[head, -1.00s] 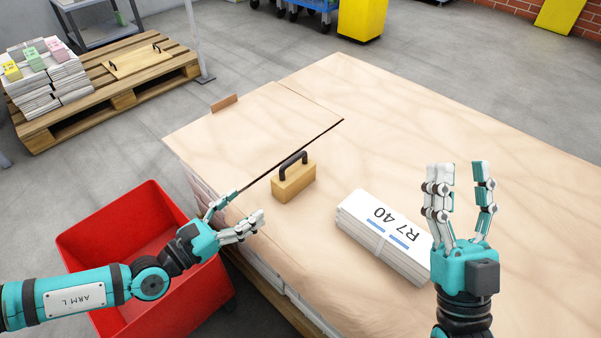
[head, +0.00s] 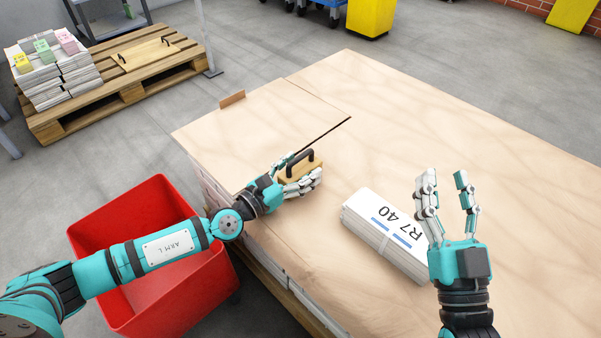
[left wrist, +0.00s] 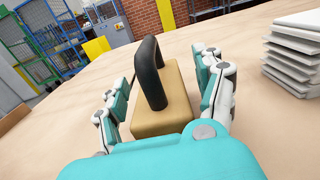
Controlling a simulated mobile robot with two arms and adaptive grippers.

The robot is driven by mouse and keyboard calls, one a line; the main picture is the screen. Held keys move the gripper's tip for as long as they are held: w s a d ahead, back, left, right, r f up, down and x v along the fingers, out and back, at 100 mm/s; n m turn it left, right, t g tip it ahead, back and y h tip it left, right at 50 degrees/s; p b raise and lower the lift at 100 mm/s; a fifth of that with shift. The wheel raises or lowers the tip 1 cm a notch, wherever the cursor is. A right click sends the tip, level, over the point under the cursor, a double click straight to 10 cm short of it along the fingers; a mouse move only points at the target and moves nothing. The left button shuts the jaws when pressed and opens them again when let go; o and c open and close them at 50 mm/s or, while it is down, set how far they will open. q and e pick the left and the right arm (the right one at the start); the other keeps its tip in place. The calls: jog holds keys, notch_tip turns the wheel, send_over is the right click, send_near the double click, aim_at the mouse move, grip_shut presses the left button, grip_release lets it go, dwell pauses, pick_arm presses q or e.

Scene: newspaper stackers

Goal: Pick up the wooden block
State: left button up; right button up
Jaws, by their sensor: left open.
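The wooden block (head: 301,170), light brown with a black handle on top, stands on the wooden sheet surface (head: 330,235). My left gripper (head: 297,174) is at the block, with its fingers open on either side of it. In the left wrist view the block (left wrist: 168,112) sits between the open fingers of the left gripper (left wrist: 160,95), handle upright. Whether any finger touches it I cannot tell. My right gripper (head: 452,190) is open and empty, fingers pointing up, to the right of the block and beside the paper bundle.
A red bin (head: 125,205) stands left of the stack. A pallet (head: 150,92) with papers is at the back left. The sheet's far right is clear.

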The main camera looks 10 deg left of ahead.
pick_arm(q)
jog(key=shift+w+d, duration=0.1)
jog(key=shift+w, duration=0.1)
grip_shut()
dwell(0.4)
jog(key=shift+r, duration=0.2)
